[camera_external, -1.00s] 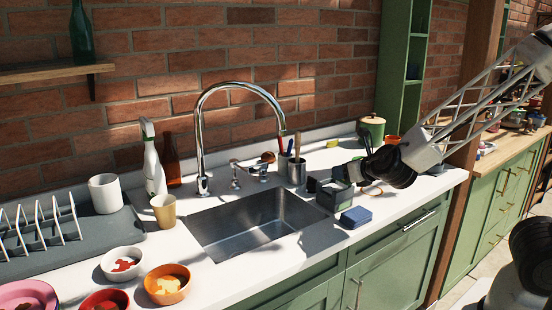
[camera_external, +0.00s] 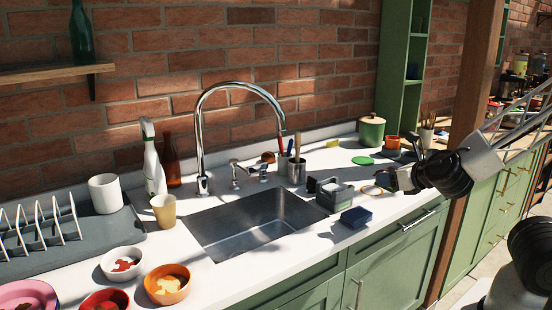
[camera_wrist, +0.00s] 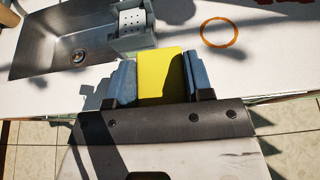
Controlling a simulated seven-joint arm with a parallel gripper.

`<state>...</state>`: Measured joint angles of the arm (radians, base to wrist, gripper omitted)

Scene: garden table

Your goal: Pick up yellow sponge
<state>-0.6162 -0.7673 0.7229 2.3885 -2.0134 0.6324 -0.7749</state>
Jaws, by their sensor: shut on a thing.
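In the wrist view, a flat bright yellow sponge (camera_wrist: 161,70) stands between the two blue-grey fingers of my gripper (camera_wrist: 160,76), with a finger against each side. The gripper is shut on it. In the external view, my gripper (camera_external: 388,181) is over the right part of the counter, right of the grey caddy. The held sponge cannot be made out there.
The grey caddy (camera_external: 334,195) stands right of the sink (camera_external: 250,222), with a dark blue block (camera_external: 356,217) in front. An orange ring (camera_wrist: 219,32) lies on the counter. A green disc (camera_external: 362,160) and small yellow object (camera_external: 333,143) lie farther back.

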